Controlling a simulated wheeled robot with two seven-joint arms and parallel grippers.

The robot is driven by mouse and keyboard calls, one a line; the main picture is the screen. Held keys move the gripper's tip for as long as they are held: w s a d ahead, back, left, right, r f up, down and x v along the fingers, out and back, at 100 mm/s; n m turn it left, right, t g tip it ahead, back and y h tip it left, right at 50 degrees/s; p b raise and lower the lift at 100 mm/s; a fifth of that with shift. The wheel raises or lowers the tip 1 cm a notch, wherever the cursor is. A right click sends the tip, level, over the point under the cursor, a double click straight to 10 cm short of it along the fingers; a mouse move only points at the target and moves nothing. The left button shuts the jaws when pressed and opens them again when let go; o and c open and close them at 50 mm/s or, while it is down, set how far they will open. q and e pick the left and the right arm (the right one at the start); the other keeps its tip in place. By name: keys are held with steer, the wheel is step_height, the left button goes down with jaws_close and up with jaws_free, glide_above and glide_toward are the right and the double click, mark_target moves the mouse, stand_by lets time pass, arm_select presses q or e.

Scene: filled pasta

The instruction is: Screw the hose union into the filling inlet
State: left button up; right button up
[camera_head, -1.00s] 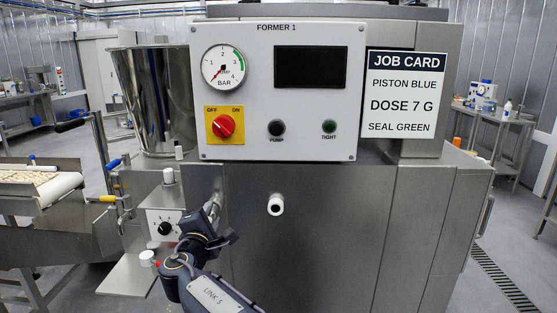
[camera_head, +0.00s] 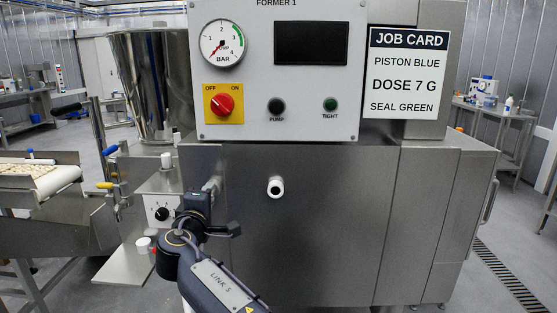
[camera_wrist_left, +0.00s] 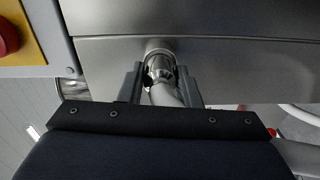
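In the left wrist view, the shiny metal hose union (camera_wrist_left: 159,68) sits between the two fingers of my left gripper (camera_wrist_left: 160,84), which looks shut on it. The pale hose (camera_wrist_left: 166,94) runs from the union back under the gripper. The union's front end is at the round filling inlet (camera_wrist_left: 160,46) on the steel face; I cannot tell how far it is threaded in. My right gripper is not in view.
Above are the red pump switch (camera_head: 222,104), pressure gauge (camera_head: 222,43) and job card (camera_head: 408,82). A knob box (camera_head: 161,209) is close on the left. The front's right side is clear.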

arm_select(q)
steer(key=o, duration=0.5)
steer(key=shift+c, duration=0.2)
